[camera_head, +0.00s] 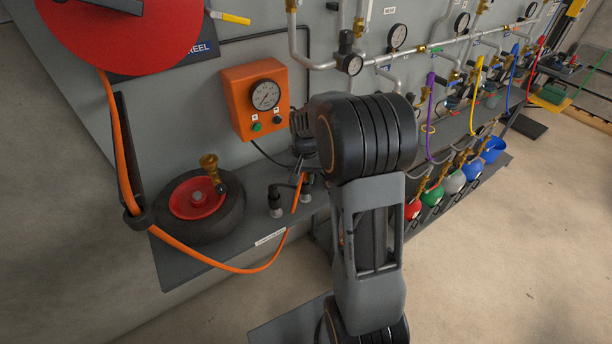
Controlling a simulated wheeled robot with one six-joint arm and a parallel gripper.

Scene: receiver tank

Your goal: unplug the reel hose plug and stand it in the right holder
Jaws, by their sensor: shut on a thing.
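The orange reel hose (250,270) comes down from the red reel (120,25), passes a guide, loops below the shelf edge and rises to my gripper (303,170). My gripper is shut at the hose's upper end, just above the shelf (180,265). The reel hose plug is mostly hidden by the jaws and wrist, so I cannot tell whether it is clear of any socket. Two short black holders stand on the shelf: a left one (276,203) and a right one (305,194), close below my gripper. The hose passes between them.
A tyre with a red hub (195,198) lies on the shelf to the left. An orange gauge box (256,98) is on the wall behind, with a black cable. Pipes, gauges and coloured hoses (430,115) fill the right. The floor in front is clear.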

